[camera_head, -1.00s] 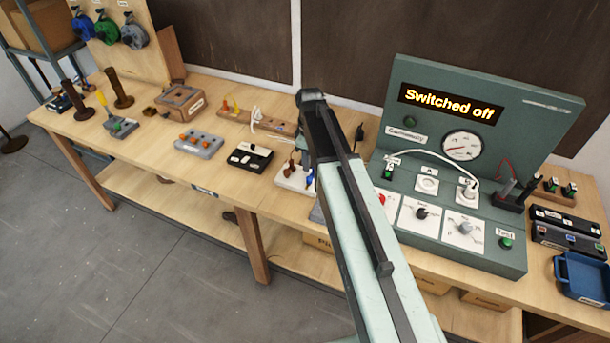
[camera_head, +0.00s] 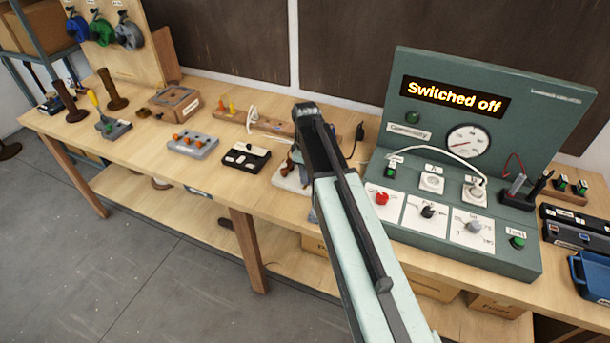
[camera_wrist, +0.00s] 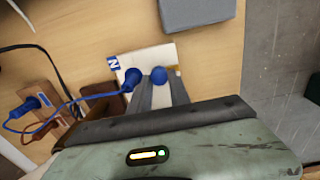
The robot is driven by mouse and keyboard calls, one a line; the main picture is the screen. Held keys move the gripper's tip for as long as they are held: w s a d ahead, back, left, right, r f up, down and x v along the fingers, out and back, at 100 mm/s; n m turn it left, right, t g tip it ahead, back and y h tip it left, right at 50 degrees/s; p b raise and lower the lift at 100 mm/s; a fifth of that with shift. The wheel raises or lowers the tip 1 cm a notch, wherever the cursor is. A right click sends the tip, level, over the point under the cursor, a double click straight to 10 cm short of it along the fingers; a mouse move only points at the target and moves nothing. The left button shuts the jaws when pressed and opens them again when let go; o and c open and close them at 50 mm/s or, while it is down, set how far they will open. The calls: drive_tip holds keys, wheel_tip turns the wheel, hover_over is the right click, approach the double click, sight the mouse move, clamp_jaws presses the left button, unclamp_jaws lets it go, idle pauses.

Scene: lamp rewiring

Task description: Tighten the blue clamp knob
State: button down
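A round blue knob (camera_wrist: 158,75) is on a small white block (camera_wrist: 152,58) in the wrist view. A blue label with an N is at the block's left corner. Another blue part (camera_wrist: 131,79) with a blue wire sits just left of the knob. My gripper (camera_wrist: 159,86) points down over the block, with a grey finger on either side below the knob. The knob lies at the fingertips; I cannot tell whether they touch it. In the head view the white block (camera_head: 286,179) is partly hidden by my arm, and the blue knob is hidden.
A grey block (camera_wrist: 198,10) lies near the white block in the wrist view. In the head view, a green test panel (camera_head: 480,90) reading "Switched off" stands right of my arm, and a black switch box (camera_head: 246,157) stands left.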

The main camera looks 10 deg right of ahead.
drive_tip(key=shift+d+m, duration=0.15)
drive_tip(key=shift+m, duration=0.25)
drive_tip(key=m, duration=0.4)
drive_tip(key=shift+d, duration=0.15)
drive_tip(key=m, duration=0.3)
drive_tip(key=shift+m, duration=0.3)
drive_tip(key=m, duration=0.4)
drive_tip(key=shift+s+m, duration=0.1)
drive_tip(key=shift+m, duration=0.2)
drive_tip(key=m, duration=1.3)
drive_tip(key=shift+m, duration=0.3)
drive_tip(key=m, duration=0.9)
drive_tip(key=shift+m, duration=0.3)
